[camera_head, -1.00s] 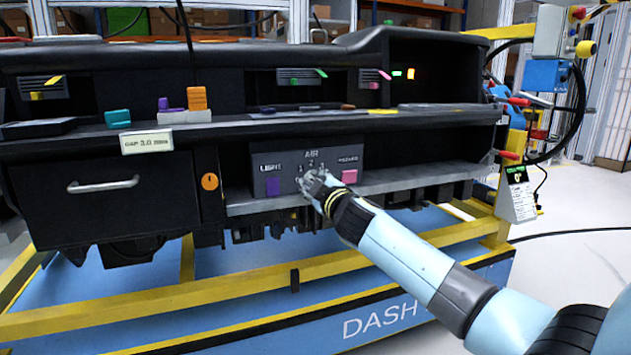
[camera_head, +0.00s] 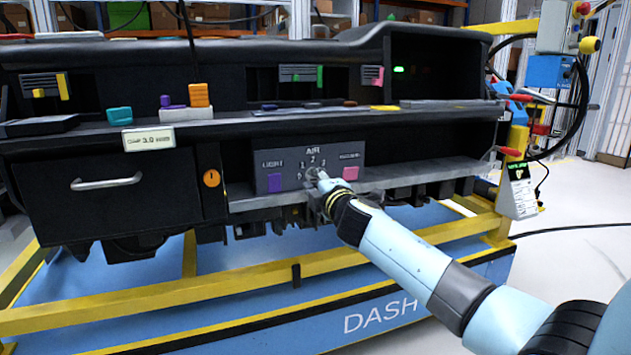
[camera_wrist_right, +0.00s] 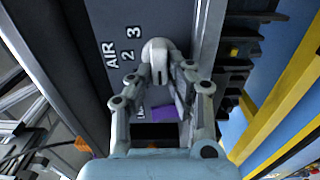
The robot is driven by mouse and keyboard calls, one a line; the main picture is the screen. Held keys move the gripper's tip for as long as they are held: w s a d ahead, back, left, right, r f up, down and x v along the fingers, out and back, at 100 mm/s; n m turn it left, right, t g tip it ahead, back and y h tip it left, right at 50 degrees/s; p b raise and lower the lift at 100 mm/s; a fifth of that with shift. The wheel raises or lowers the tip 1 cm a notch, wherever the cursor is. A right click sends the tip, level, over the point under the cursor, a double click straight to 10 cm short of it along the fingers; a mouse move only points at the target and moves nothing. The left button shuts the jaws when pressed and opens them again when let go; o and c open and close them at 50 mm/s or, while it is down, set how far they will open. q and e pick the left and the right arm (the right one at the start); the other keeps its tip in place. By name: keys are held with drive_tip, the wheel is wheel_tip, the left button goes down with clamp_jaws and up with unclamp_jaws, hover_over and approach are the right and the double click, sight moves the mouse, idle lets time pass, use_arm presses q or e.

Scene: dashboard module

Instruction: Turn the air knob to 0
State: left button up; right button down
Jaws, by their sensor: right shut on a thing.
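The air knob (camera_wrist_right: 155,50) is a rounded grey knob with a dark slot, on the dark AIR panel (camera_head: 287,162) under the dashboard. My right gripper (camera_wrist_right: 162,72) is shut on the knob, with one finger on each side of it. In the head view my right gripper (camera_head: 316,177) reaches the panel from the lower right and covers most of the knob. The numbers 2 and 3 show beside the knob in the wrist view. I cannot tell which number the knob points to. My left gripper is not in view.
A purple button (camera_head: 275,183) sits left of the knob, and a pink button (camera_head: 350,172) sits right of it. A grey ledge (camera_head: 410,180) runs just below the panel. A drawer with a handle (camera_head: 106,183) and an orange knob (camera_head: 211,178) are further left.

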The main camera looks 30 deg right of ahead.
drive_tip(key=shift+f, duration=0.15)
drive_tip(key=c, duration=1.3)
unclamp_jaws()
drive_tip(key=shift+s+a, duration=0.1)
drive_tip(key=v, duration=1.1)
drive_tip(key=shift+s+a, duration=0.2)
drive_tip(key=shift+s, duration=0.2)
